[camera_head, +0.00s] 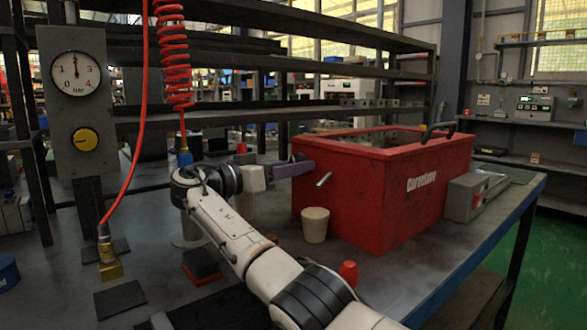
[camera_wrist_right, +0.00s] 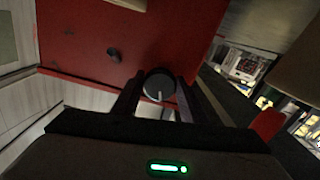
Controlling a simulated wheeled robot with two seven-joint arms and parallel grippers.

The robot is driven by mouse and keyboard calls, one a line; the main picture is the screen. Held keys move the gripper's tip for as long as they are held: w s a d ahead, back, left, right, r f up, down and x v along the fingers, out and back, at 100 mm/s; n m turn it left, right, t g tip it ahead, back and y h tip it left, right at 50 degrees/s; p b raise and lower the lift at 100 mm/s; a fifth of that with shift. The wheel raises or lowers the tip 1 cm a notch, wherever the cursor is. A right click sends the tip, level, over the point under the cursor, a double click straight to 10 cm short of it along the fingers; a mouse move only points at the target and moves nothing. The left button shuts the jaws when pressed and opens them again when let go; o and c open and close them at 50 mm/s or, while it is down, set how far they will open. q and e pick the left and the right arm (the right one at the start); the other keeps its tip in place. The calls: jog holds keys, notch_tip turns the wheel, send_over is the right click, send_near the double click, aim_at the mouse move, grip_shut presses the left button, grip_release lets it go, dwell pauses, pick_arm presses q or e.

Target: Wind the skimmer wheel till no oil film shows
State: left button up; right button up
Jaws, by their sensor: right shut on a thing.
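The red tank (camera_head: 375,195), lettered on its front, stands on the bench. Its inside shows only as a thin dark strip below the rim, so I cannot tell whether oil film is there. My right gripper (camera_head: 293,168) reaches the tank's left end wall. In the wrist view the right gripper (camera_wrist_right: 158,100) is shut on a round dark knob with a pale mark, which I take for the skimmer wheel (camera_wrist_right: 158,84), against the red wall. In the head view the gripper mostly hides this wheel. My left gripper is not in view.
A small metal lever (camera_head: 323,179) sticks out of the tank below the gripper. A beige cup (camera_head: 315,225) and a red cone-like piece (camera_head: 348,273) stand near my right arm. A grey switch box (camera_head: 467,197) is at the tank's right. A gauge panel (camera_head: 76,100) and red hose stand left.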

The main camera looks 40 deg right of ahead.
jog(key=shift+f, duration=0.1)
jog(key=o, duration=1)
jog(key=shift+a, duration=0.15)
jog(key=shift+s+a+p, duration=0.2)
jog(key=shift+a+p, duration=0.35)
jog(key=shift+a, duration=2)
jog(key=shift+s+a+p, duration=0.2)
jog(key=shift+a+p, duration=0.3)
jog(key=shift+a, duration=2)
